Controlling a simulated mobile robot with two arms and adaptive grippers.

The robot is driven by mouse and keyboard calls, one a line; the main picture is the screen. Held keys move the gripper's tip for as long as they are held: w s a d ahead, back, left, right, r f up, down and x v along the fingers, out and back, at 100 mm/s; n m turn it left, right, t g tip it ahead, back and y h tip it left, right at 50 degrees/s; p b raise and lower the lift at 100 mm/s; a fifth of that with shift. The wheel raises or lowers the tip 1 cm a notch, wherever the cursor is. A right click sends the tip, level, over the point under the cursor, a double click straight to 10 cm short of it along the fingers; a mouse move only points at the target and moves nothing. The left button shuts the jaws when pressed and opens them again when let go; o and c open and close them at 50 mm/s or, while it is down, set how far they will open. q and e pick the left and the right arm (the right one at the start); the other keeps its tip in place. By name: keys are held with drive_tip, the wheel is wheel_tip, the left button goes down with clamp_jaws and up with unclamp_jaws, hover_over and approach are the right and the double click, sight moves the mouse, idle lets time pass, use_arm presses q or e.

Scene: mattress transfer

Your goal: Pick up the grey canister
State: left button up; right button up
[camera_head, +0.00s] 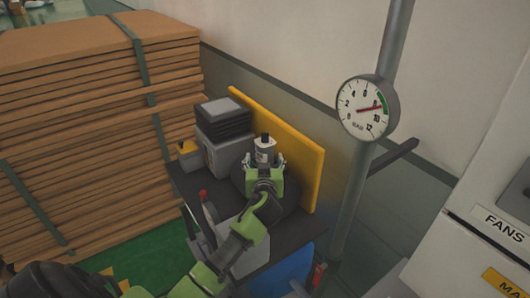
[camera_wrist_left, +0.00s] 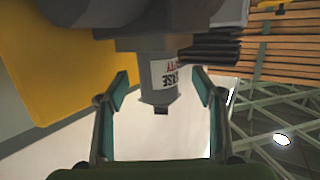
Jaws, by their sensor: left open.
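The grey canister (camera_head: 264,147) stands on a dark shelf top in the head view, with a dark cap and a pale label. My left gripper (camera_head: 264,161) is open on the near side of it, and the gripper hides its lower part. In the left wrist view the canister (camera_wrist_left: 150,72) appears upside down, with its red and black lettering partly visible. It lies between the open fingers of my left gripper (camera_wrist_left: 161,84), with gaps on both sides. I see no finger contact. My right gripper is not in view.
A yellow panel (camera_head: 290,140) stands close behind the canister. A grey box with a dark stack (camera_head: 222,118) is to its left. A gauge (camera_head: 368,108) on a pole stands to the right. Stacked brown boards (camera_head: 80,130) fill the left.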

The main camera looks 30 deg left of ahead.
sight(265, 156)
use_arm(q)
drive_tip(key=shift+w+a+r+p, duration=0.15)
drive_tip(key=shift+w+a+p, duration=0.05)
drive_tip(key=shift+w+p, duration=0.2)
drive_tip(key=shift+w+a+r+p, duration=0.1)
drive_tip(key=shift+w+a+p, duration=0.1)
drive_tip(key=shift+w+p, duration=0.15)
drive_tip(key=shift+p+x, duration=0.3)
drive_tip(key=shift+x, duration=0.85)
drive_tip(key=shift+w+a+f, duration=0.15)
drive_tip(key=shift+w+f, duration=0.2)
drive_tip(key=shift+w, duration=0.05)
drive_tip(key=shift+s, duration=0.1)
drive_tip(key=shift+c, duration=1.1)
drive_tip(key=c, duration=1.1)
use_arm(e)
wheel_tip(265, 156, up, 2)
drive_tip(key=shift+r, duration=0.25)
